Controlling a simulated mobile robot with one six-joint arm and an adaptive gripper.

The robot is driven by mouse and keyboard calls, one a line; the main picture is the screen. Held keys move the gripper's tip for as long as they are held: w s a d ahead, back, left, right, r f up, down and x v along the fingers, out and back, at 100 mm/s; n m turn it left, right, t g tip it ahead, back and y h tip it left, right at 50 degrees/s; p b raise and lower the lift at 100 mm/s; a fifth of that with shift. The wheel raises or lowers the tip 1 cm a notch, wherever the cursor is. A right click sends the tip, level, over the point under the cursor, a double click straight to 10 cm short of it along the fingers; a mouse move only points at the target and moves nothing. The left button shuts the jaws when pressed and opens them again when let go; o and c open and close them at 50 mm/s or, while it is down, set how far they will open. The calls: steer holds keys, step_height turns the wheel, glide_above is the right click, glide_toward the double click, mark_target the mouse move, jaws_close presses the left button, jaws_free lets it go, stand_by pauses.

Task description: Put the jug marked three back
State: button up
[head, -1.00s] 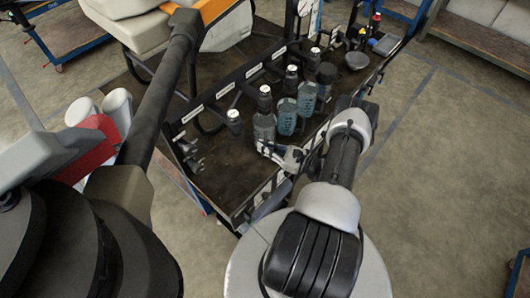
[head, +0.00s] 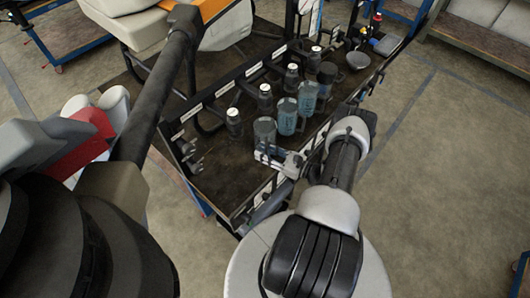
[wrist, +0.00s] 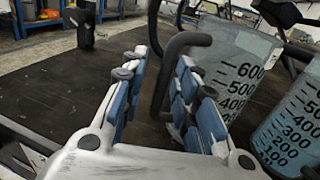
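A clear graduated jug (head: 264,130) stands nearest in the row on the dark bench deck (head: 222,180). It fills the middle right of the wrist view (wrist: 241,62), with its dark handle (wrist: 183,42) towards me. My gripper (head: 275,156) is at this jug's near side. In the wrist view its blue-padded fingers (wrist: 158,98) stand apart, with the handle between them and a gap at the left finger. Further jugs (head: 287,116), (head: 307,98) and (head: 327,78) follow in the row. I cannot read a three on any of them.
Dark bottles with white caps (head: 265,97) stand behind the jugs, along a rail with white labels (head: 222,90). A grey bowl (head: 357,60) sits at the far end. A low rail (head: 262,190) edges the near side.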

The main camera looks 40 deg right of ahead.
steer(key=shift+r+p, duration=0.25)
steer(key=shift+p, duration=0.1)
steer(key=p+v, duration=0.1)
steer(key=v, duration=1.1)
steer(key=w+a+r+n+g+y, duration=0.2)
steer(key=w+r+n+g+y, duration=0.15)
steer(key=r, duration=0.25)
steer(key=w+a+r+n+g+y, duration=0.2)
steer(key=w+r+n+g, duration=0.1)
steer(key=r+n, duration=0.25)
steer(key=w+a+r+n+g+h, duration=0.1)
steer(key=a+r+n+g, duration=0.35)
steer(key=r, duration=0.35)
steer(key=w+a+r+n+g, duration=0.2)
steer(key=a+r+n+g, duration=0.1)
steer(key=a+r, duration=0.35)
steer(key=s+a+r+n+t+h, duration=0.1)
steer(key=s+a+r+n+h, duration=0.9)
steer(key=s+a+r+n, duration=0.5)
steer(key=shift+a+r+n+t, duration=0.3)
steer(key=shift+r+n+t, duration=0.1)
steer(key=shift+r, duration=0.8)
steer(key=shift+w, duration=0.1)
